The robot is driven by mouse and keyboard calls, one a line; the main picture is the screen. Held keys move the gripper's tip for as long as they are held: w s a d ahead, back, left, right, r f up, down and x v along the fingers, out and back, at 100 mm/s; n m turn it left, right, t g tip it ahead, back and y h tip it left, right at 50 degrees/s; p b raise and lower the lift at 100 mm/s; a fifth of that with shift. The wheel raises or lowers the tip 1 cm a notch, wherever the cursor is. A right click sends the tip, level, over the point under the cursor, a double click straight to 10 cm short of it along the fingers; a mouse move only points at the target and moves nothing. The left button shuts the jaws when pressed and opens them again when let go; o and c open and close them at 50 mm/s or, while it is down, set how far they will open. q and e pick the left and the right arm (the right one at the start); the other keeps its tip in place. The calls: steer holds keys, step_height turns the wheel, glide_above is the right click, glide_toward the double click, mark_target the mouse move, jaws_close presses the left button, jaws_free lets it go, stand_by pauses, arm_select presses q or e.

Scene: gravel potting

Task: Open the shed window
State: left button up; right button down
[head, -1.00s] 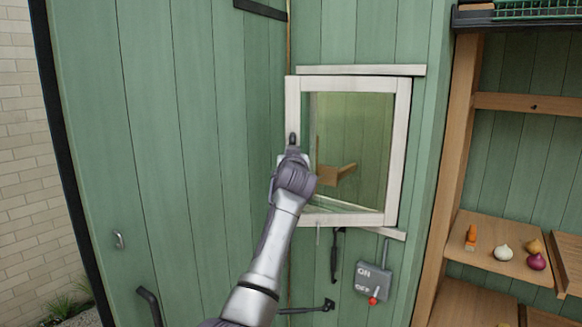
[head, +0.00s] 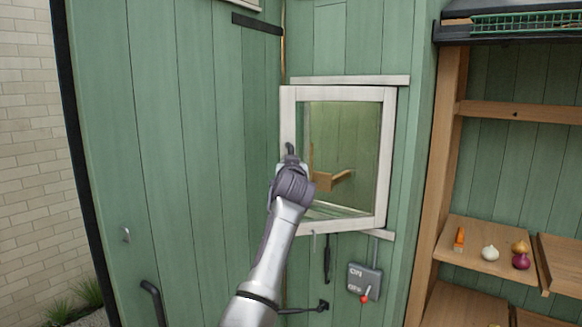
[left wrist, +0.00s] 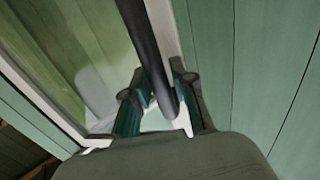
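The shed window (head: 388,160) has a white frame and a clear pane on the green wall. It stands a little ajar, its left edge out from the wall toward me. My left gripper (head: 290,160) is at the left side of the frame, around the dark window handle (head: 289,148). In the left wrist view the handle (left wrist: 146,45) runs between the two fingers (left wrist: 160,85), which appear to press on it from both sides. Part of the handle is hidden by the gripper. My right gripper is not in view.
Below the window are a grey ON/OFF switch box (head: 364,281) and dark stays on the wall. A green door (head: 150,130) stands left. Wooden shelves (head: 460,245) with several vegetables are at the right.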

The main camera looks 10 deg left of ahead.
arm_select(q)
steer(key=shift+o, duration=0.8)
steer(key=v, duration=1.2)
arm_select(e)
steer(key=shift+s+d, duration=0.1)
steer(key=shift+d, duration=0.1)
